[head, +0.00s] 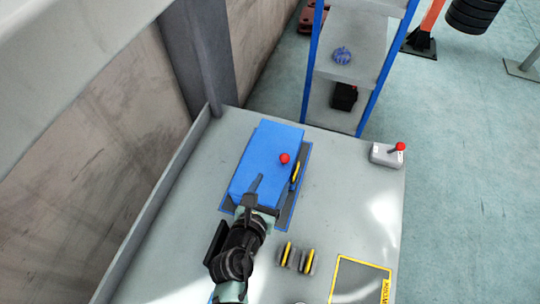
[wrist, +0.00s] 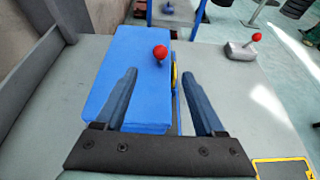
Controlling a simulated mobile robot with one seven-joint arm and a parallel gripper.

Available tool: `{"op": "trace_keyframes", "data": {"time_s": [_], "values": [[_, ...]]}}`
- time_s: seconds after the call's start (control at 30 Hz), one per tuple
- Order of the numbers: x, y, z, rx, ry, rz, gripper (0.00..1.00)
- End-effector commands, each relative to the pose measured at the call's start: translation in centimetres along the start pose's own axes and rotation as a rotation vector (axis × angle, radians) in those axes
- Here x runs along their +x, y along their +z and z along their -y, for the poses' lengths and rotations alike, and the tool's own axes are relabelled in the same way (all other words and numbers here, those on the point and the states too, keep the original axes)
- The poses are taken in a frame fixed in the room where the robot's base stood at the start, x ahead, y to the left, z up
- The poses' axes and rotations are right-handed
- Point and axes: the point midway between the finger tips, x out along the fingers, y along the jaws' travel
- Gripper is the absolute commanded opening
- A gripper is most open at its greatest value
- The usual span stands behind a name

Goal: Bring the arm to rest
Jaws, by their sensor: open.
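My gripper (wrist: 160,105) is open and empty, with its two fingers spread apart in the wrist view. In the head view my gripper (head: 255,190) is over the near end of a blue box (head: 268,150). The blue box also shows in the wrist view (wrist: 130,75), partly behind the left finger. A red ball knob (head: 284,158) stands at the box's right side, and a yellow piece (head: 296,173) is beside it. I cannot tell whether a finger touches the box.
The grey table (head: 345,200) is mostly clear right of the box. Two yellow-edged pieces (head: 297,256) stand near a yellow-outlined area (head: 360,280). A grey box with a red knob (head: 387,154) sits at the far right corner. A blue-framed shelf (head: 350,60) stands behind; a wall runs left.

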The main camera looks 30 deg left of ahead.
Motion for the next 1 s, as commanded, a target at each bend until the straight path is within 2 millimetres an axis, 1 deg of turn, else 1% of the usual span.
{"op": "trace_keyframes", "data": {"time_s": [0.03,0.17,0.67,0.73,0.77,0.83,0.87,0.97,1.0], "values": [[-0.4,0.0,0.0,0.000,0.000,0.000,0.71],[-0.7,0.0,0.0,0.000,0.000,0.000,0.71],[-0.7,0.0,0.0,0.000,0.000,0.000,0.71],[-0.6,0.4,0.0,0.013,-0.001,0.006,0.71],[-0.5,0.9,0.1,0.032,-0.003,0.013,0.71],[-0.1,2.9,0.3,0.121,-0.007,0.042,0.71],[0.1,4.2,0.5,0.179,-0.009,0.061,0.71],[0.8,10.3,1.6,0.455,-0.003,0.151,0.71],[0.8,13.3,2.2,0.590,0.009,0.196,0.71]]}}
